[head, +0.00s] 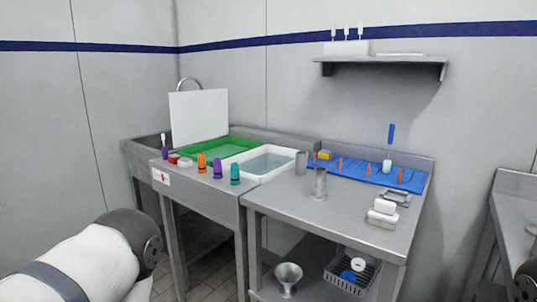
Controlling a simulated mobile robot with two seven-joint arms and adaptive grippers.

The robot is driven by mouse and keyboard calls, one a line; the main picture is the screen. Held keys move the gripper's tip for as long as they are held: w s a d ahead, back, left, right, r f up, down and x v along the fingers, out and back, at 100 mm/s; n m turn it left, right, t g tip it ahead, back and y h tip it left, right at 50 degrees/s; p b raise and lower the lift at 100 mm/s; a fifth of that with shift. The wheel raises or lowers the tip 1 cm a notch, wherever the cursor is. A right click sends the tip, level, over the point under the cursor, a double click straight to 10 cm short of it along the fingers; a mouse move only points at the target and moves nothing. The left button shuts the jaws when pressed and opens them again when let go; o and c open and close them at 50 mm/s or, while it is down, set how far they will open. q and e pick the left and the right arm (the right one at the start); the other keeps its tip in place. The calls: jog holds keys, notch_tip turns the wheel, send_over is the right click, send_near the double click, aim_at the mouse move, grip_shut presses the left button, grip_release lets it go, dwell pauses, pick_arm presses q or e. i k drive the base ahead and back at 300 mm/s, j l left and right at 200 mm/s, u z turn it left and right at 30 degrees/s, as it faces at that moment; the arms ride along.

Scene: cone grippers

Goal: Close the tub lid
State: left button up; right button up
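A white tub (291,155) with a grey-blue inside sits open on the steel counter, near the middle. A green tray (238,144) is at its left. A plain white panel (199,117) stands upright at the left part of the sink unit, behind the green tray's left end; I cannot tell whether it is the lid or whether it is hinged. A small red-topped pot (173,159) and a small white pot (185,162) stand near the front left edge. Part of my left arm shows at the lower left, and a bit of my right arm at the lower right edge. Neither gripper is in view.
Orange, purple and teal cone-like pieces (202,162) line the counter's front edge. Metal cups (320,184) stand right of the tub. A blue mat (350,171) with orange pegs lies behind. A white block and brush (383,213) are at right. The counter's front middle is clear.

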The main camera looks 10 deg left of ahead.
aim_at(197, 116)
jog(key=i+j, duration=0.15)
jog(key=j, duration=0.25)
jog(key=i+j+z, duration=0.1)
jog(key=j, duration=0.35)
jog(key=i+j, duration=0.1)
jog(key=j, duration=0.3)
jog(key=i+j+z, duration=0.15)
jog(key=j, duration=0.55)
jog(key=i+j+z, duration=0.2)
jog(key=j, duration=0.45)
jog(key=j+z, duration=0.15)
jog(key=j, duration=0.55)
jog(key=j+z, duration=0.2)
jog(key=j, duration=0.5)
jog(key=j+z, duration=0.15)
jog(key=j, duration=0.55)
jog(key=k+j+z, duration=0.2)
jog(key=j, duration=0.5)
jog(key=j+z, duration=0.15)
jog(key=j, duration=0.55)
jog(key=k, duration=0.05)
